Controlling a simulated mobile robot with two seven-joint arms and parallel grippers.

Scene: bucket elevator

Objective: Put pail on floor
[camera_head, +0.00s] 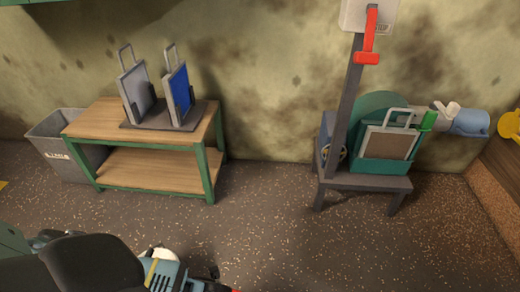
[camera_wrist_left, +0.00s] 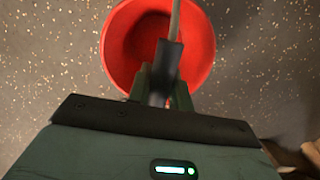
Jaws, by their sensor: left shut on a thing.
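The red pail (camera_wrist_left: 117,45) shows from above in the left wrist view, with its round rim and dark inside. My left gripper (camera_wrist_left: 163,85) is shut on the pail's grey handle (camera_wrist_left: 175,22), over the near side of the opening. Speckled floor surrounds the pail in this view. I cannot tell whether its bottom touches the floor. In the head view my left arm comes in at the bottom left, and the pail is hidden or out of frame apart from perhaps a red speck at the bottom edge. My right gripper is not in view.
A wooden bench with green legs (camera_head: 140,124) holds a rack with a grey and a blue panel (camera_head: 177,95). A grey bin (camera_head: 50,135) stands left of it. A green machine (camera_head: 385,155) on a stand (camera_head: 370,182) is at the right. The middle floor (camera_head: 265,200) is clear.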

